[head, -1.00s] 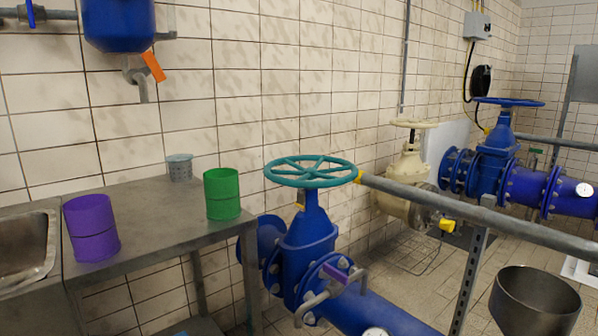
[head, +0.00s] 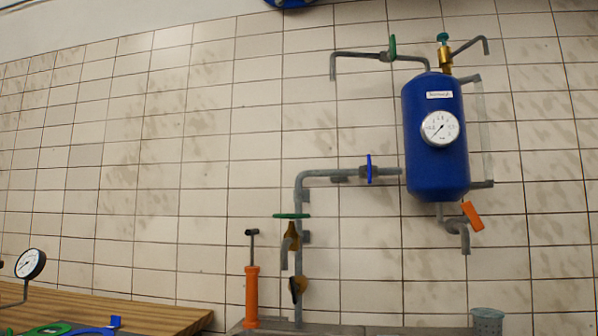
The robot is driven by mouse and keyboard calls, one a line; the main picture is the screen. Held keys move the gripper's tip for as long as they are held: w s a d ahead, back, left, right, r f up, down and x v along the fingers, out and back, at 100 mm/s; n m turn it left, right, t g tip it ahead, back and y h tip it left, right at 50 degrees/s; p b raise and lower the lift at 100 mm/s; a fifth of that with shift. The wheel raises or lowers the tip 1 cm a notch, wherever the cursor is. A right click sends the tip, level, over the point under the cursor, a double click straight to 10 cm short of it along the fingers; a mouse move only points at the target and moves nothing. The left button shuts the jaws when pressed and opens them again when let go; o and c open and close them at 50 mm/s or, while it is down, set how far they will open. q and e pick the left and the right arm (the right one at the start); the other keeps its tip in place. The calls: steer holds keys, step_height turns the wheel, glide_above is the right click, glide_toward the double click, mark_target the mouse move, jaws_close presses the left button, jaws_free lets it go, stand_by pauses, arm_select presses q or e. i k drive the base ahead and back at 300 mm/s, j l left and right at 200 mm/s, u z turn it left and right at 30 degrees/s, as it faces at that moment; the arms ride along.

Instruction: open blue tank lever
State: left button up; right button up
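The blue tank (head: 434,165) hangs on the tiled wall at the right of the head view, with a white label and a round pressure gauge (head: 439,128) on its front. A blue lever (head: 369,169) sits upright on the grey pipe entering the tank's left side. An orange lever (head: 472,215) sits tilted on the outlet below the tank. A green lever (head: 392,47) is on the upper pipe left of the tank. A brass valve with a green knob (head: 443,38) tops the tank. Neither of my grippers is in view.
An orange hand pump (head: 252,297) stands beside a grey vertical pipe (head: 298,262) with a green handwheel (head: 291,215). A grey cup (head: 487,321) is at the bottom right. A wooden surface (head: 110,309) with blue and green parts and a gauge (head: 30,264) is at lower left.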

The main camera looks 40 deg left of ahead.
mark_target(369, 170)
steer(key=u, duration=0.85)
